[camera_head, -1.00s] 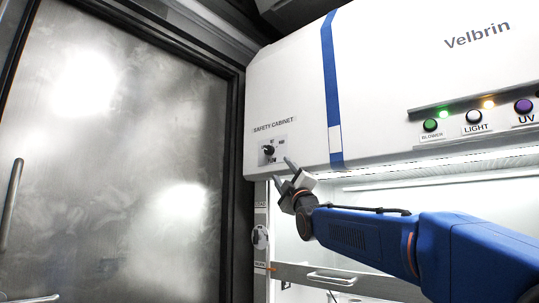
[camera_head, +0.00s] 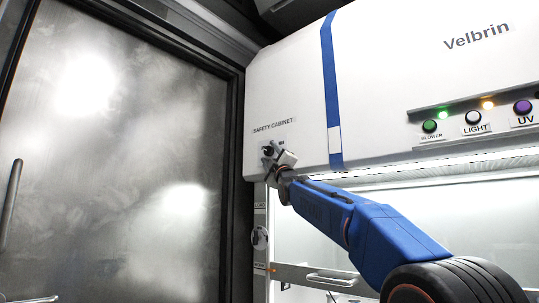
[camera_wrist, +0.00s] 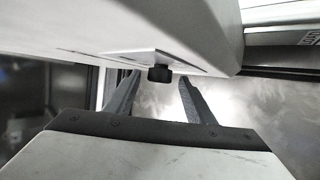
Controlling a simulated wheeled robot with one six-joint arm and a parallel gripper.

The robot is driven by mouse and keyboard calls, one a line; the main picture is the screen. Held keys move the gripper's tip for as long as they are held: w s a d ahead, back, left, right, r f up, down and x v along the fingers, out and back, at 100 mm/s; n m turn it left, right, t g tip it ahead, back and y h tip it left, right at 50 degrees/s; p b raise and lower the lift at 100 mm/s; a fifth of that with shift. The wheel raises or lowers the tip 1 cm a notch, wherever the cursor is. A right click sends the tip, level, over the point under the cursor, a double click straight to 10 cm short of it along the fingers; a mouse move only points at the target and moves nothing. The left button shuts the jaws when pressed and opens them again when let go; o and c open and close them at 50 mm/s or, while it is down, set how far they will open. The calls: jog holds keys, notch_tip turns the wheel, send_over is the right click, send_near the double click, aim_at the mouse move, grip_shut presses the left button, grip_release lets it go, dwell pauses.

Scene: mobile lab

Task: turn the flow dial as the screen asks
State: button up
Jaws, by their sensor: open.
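The flow dial is a small black knob (camera_head: 267,150) on a pale plate at the cabinet's lower left, under the "SAFETY CABINET" label. In the head view my gripper (camera_head: 273,155) is at the plate and partly covers it. In the wrist view the dark knob (camera_wrist: 160,74) shows between the tips of my two open grey fingers (camera_wrist: 159,82), with a gap on each side. I cannot tell whether the tips reach past the knob's face. The dial's marks are not readable now. No screen with a request is readable.
The white cabinet (camera_head: 290,100) has a blue strip (camera_head: 331,85) right of the dial. Green, white and purple buttons (camera_head: 473,117) are farther right. A frosted door (camera_head: 120,150) with a handle (camera_head: 11,207) is at left. A lit opening lies below the cabinet front.

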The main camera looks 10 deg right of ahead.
jog(key=shift+w+r, duration=0.4)
jog(key=shift+w, duration=0.15)
jog(key=c, duration=1.1)
jog(key=shift+o, duration=0.2)
jog(key=shift+a, duration=0.1)
